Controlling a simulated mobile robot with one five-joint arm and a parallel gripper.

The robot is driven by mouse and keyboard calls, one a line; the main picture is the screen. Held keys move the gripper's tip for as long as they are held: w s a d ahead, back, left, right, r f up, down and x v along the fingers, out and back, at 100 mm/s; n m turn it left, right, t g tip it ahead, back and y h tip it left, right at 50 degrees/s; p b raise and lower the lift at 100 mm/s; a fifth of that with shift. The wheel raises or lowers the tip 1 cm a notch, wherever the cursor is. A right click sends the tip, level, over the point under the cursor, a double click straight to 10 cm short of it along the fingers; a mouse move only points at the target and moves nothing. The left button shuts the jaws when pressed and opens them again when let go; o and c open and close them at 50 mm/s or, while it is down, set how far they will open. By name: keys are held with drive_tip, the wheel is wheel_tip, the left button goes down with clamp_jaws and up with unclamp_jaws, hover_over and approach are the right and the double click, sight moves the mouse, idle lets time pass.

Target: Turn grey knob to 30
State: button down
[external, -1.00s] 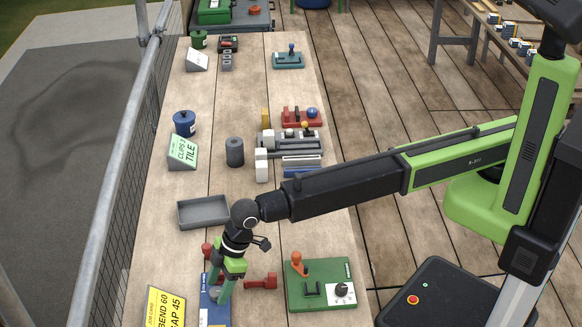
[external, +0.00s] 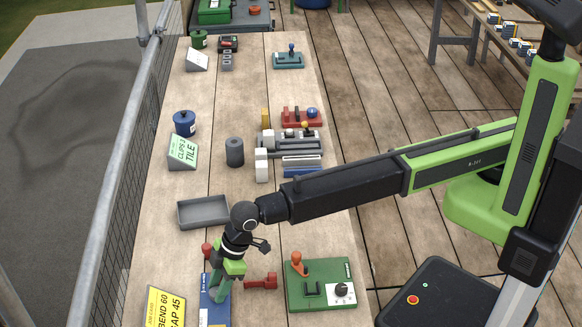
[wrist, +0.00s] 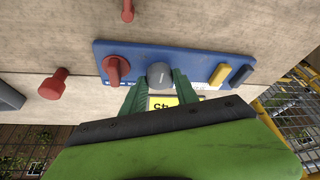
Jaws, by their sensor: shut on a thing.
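The grey knob (wrist: 159,74) sits on a blue panel (wrist: 200,60) in the wrist view, between a red knob and two small blocks. My gripper (wrist: 160,88) has its green fingers on either side of the grey knob and is shut on it. A light mark shows on the knob's face, but I cannot read its setting. In the external view my gripper (external: 218,290) points down onto the blue panel (external: 214,312) at the near end of the bench, and hides the knob there.
The panel also carries a red knob (wrist: 117,70), a yellow block (wrist: 218,74) and a dark blue block (wrist: 241,75). A red-handled tool (external: 262,281) and a green panel (external: 318,290) are to the right. A yellow card (external: 166,308) stands left, a grey tray (external: 203,212) behind.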

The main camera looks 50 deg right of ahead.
drive_tip(key=shift+s+m+t+h, duration=0.1)
drive_tip(key=shift+m+t+h, duration=0.3)
drive_tip(key=shift+m, duration=0.95)
drive_tip(key=shift+s+m+t+h, duration=0.1)
drive_tip(key=shift+m+t+h, duration=0.3)
drive_tip(key=shift+m, duration=0.95)
drive_tip(key=shift+a, duration=0.1)
drive_tip(key=c, duration=0.9)
unclamp_jaws()
drive_tip(key=shift+c, duration=0.2)
drive_tip(key=p+v, duration=1.6)
drive_tip(key=v, duration=0.1)
